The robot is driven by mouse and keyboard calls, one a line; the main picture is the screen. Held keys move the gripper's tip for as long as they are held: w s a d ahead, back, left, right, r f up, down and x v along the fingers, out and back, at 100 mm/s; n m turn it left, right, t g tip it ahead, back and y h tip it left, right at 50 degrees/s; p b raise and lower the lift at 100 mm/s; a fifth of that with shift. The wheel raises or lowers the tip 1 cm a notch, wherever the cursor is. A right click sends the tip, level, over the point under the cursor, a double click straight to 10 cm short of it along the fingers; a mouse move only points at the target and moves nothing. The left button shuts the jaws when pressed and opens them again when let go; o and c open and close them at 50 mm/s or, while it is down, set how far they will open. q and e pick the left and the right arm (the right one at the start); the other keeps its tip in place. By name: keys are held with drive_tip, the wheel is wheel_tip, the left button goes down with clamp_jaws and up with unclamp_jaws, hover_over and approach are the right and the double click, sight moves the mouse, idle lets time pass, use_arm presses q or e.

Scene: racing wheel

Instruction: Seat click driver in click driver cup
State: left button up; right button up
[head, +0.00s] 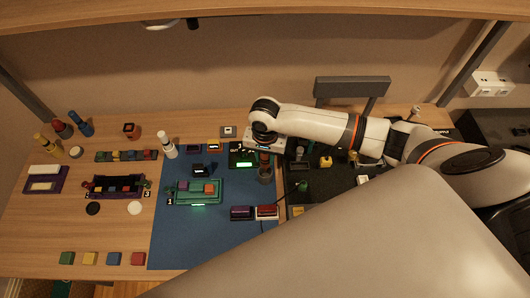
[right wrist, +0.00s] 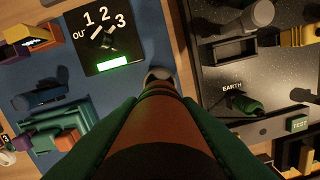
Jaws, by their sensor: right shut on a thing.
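The click driver (right wrist: 160,118), a dark and orange-brown handle, is held between the green jaws of my right gripper (right wrist: 160,130) in the right wrist view. The gripper is shut on it and points down. In the head view my right gripper (head: 265,150) is above the grey cup (head: 265,176), near the right edge of the blue mat. The cup's grey rim (right wrist: 158,73) shows at the driver's far end in the wrist view. The driver lines up with it, but its lower end is hidden, so I cannot tell how deep it sits. My left gripper is not in view.
A black panel marked 1 2 3 with a green display (right wrist: 115,62) stands close beside the cup. A dark board with an EARTH label (right wrist: 235,85) lies to the right. A green fixture (head: 180,198) and two small boxes (head: 241,213) are on the blue mat (head: 190,250).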

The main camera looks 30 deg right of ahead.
sight(265, 166)
drive_tip(key=shift+p, duration=0.45)
idle(0.3)
drive_tip(key=shift+f+b, duration=1.1)
drive_tip(key=shift+f, duration=2)
drive_tip(key=o, duration=1.2)
drive_tip(key=shift+c, duration=0.2)
wheel_tip(265, 166, up, 12)
drive_tip(key=shift+b, duration=0.8)
